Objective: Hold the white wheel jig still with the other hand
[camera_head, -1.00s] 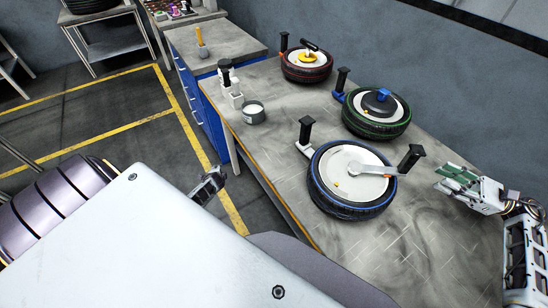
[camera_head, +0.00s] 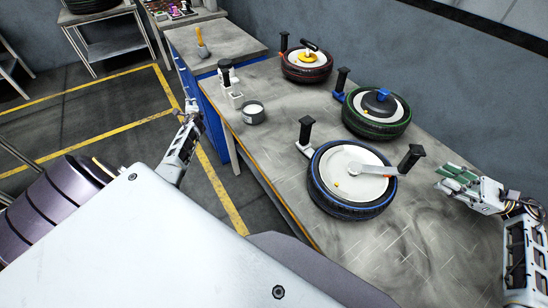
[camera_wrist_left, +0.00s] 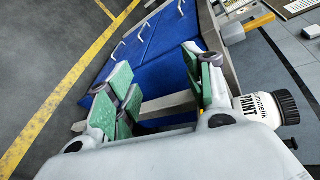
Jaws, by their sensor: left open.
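The white wheel jig (camera_head: 342,176) lies flat on the grey workbench in the head view, inside a blue-striped black tyre (camera_head: 331,205). A black upright handle (camera_head: 306,131) stands at its left, and another (camera_head: 410,156) stands at its right on a light grey arm. My left gripper (camera_head: 188,112) is open and empty, off the bench's left edge and well apart from the jig. In the left wrist view its green-padded fingers (camera_wrist_left: 163,92) are spread before blue drawers. My right gripper (camera_head: 447,179) is right of the jig, not touching it; its finger gap is unclear.
A green-striped wheel (camera_head: 374,127) and a red-striped wheel (camera_head: 305,77) sit further back on the bench (camera_head: 290,160). Blue drawers (camera_head: 215,125) are below.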

